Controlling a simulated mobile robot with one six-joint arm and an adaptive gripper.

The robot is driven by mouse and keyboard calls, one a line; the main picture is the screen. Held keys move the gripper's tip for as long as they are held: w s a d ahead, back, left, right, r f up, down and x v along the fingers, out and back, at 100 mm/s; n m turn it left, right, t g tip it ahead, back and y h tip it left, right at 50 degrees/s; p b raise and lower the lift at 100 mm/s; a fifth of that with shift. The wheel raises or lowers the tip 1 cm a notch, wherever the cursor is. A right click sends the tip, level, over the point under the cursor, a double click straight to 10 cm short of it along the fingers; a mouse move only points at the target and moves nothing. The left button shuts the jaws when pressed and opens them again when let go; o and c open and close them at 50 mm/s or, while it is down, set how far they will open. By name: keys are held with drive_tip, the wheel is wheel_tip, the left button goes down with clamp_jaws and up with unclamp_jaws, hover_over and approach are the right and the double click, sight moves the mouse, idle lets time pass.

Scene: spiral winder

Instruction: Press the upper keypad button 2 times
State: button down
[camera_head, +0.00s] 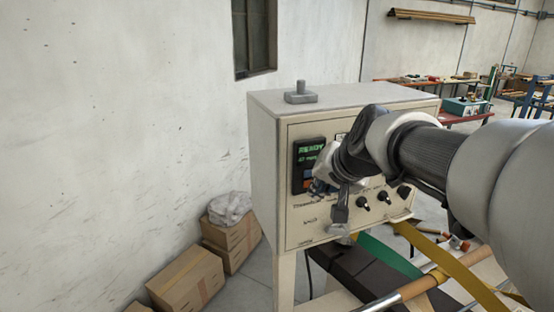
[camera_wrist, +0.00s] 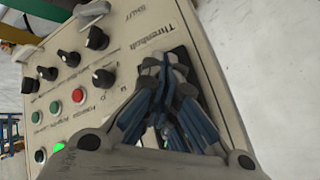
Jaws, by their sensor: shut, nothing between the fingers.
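The dark keypad unit (camera_head: 297,181) is on the left of the cream control cabinet's front, with green READY text on its screen (camera_head: 311,150). Below the text, a small blue patch (camera_head: 307,173) and an orange-red patch below it show beside my gripper; they look like the keypad buttons. My gripper (camera_head: 318,184) is shut and empty, its tips at or just in front of the keypad's lower right part. In the wrist view the shut fingers (camera_wrist: 165,66) cover most of the dark keypad. I cannot tell whether the tips touch a button.
Several black knobs (camera_wrist: 96,38) and a red button (camera_wrist: 78,96) sit on the panel beside the keypad. The cabinet (camera_head: 262,150) has a grey fitting (camera_head: 300,94) on top. Cardboard boxes (camera_head: 187,279) stand at lower left. Yellow straps and a roller lie below right.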

drive_tip(key=s+b, duration=0.1)
drive_tip(key=s, duration=0.1)
drive_tip(key=s+d+b, duration=0.1)
drive_tip(key=s, duration=0.1)
drive_tip(key=shift+s+d, duration=0.2)
idle(0.5)
drive_tip(key=s+f+n+g+h+b, duration=0.1)
drive_tip(key=s+f+n+g+b, duration=0.1)
drive_tip(key=s+f+b, duration=0.8)
drive_tip(key=s+f+n+g+b, duration=0.2)
drive_tip(key=s+f+b, duration=0.7)
drive_tip(key=s+f, duration=0.6)
wheel_tip(320, 180, down, 8)
drive_tip(key=shift+s+d+r+n+h+b, duration=0.1)
drive_tip(key=shift+s+d+n+h+b, duration=0.1)
drive_tip(key=shift+n+h+b, duration=0.25)
